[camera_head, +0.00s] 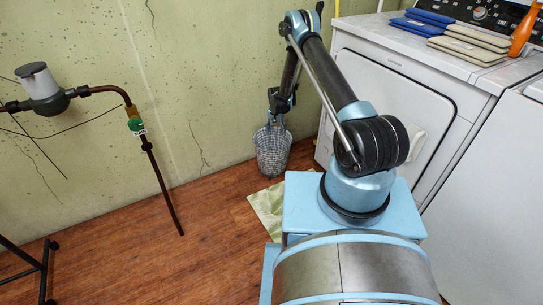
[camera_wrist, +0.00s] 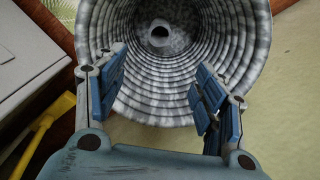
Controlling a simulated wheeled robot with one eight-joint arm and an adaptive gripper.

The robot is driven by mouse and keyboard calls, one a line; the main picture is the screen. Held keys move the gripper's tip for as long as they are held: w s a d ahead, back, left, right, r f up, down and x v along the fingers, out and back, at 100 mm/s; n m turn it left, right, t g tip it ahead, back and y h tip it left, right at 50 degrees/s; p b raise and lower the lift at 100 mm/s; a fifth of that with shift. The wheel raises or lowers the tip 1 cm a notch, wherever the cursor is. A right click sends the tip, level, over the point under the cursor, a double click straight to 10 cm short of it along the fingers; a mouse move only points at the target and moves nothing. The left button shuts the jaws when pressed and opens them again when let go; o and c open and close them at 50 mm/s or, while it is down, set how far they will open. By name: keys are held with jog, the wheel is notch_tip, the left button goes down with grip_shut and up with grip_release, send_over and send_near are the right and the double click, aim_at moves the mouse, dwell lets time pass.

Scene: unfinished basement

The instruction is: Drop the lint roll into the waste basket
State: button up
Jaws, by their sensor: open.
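The waste basket (camera_head: 272,158) is a grey, ribbed, round bin on the wood floor against the wall. In the wrist view its open mouth and ringed inner wall (camera_wrist: 245,45) fill the upper middle. My gripper (camera_wrist: 160,78) is open above the mouth, its two blue fingers apart with nothing between them. A small, pale round thing with a dark hole, which looks like the lint roll (camera_wrist: 148,31) seen end-on, is at the bottom of the basket. In the head view my gripper (camera_head: 280,108) is just above the basket, and the basket's inside is hidden.
A pale green mat (camera_head: 268,208) lies before the basket. A pipe with a meter (camera_head: 45,90) is at left. A yellow object (camera_wrist: 45,125) shows in the wrist view.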

notch_tip(320, 180, up, 11)
jog(key=shift+r, duration=0.15)
dwell(0.4)
